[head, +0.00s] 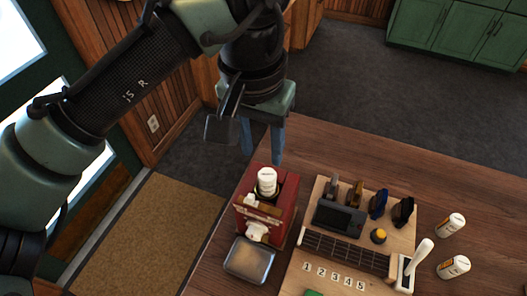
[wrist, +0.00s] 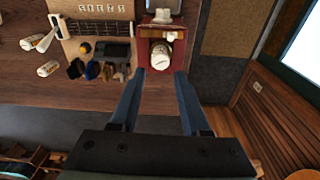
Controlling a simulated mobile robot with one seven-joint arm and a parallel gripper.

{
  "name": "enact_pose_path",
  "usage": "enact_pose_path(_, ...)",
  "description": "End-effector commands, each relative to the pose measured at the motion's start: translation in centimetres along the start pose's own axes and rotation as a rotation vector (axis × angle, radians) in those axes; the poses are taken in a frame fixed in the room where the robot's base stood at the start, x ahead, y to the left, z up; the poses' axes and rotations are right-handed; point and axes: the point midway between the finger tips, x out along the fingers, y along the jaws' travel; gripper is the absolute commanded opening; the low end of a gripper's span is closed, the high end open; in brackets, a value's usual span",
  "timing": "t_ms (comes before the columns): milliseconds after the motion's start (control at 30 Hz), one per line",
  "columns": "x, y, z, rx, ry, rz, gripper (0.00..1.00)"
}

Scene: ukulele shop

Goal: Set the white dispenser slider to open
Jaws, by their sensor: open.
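A red dispenser box (head: 284,215) stands near the left edge of the wooden table, with a white bottle (head: 267,181) in its top. The white slider (head: 257,231) is on its front, above a metal tray (head: 250,261). My gripper (head: 222,125) is above and behind the dispenser in the head view, apart from it. In the wrist view my gripper (wrist: 156,76) is open and empty, its two fingers pointing toward the dispenser (wrist: 178,33) and the bottle (wrist: 160,56). The white slider (wrist: 163,15) shows beyond the bottle there. Its exact setting is too small to tell.
Right of the dispenser is a wooden board (head: 318,255) with a fretboard, a dark device (head: 340,218), clips, a yellow knob (head: 378,236) and a white lever (head: 422,252).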

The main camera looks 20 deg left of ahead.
Motion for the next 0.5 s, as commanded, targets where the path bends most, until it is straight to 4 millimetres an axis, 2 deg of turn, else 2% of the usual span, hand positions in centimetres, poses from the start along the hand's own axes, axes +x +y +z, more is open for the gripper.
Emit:
enact_pose_path(33, -1.1, -0.9, 0.7, -0.025, -0.037, -0.01, 0.46)
enact_pose_path(233, -0.6, -1.9, 2.1, -0.055, -0.096, -0.02, 0.46)
enact_pose_path(367, 1.0, -1.9, 2.2, -0.054, -0.096, -0.02, 0.46)
enact_pose_path(500, 3.7, -2.0, 2.5, -0.054, -0.097, -0.019, 0.46)
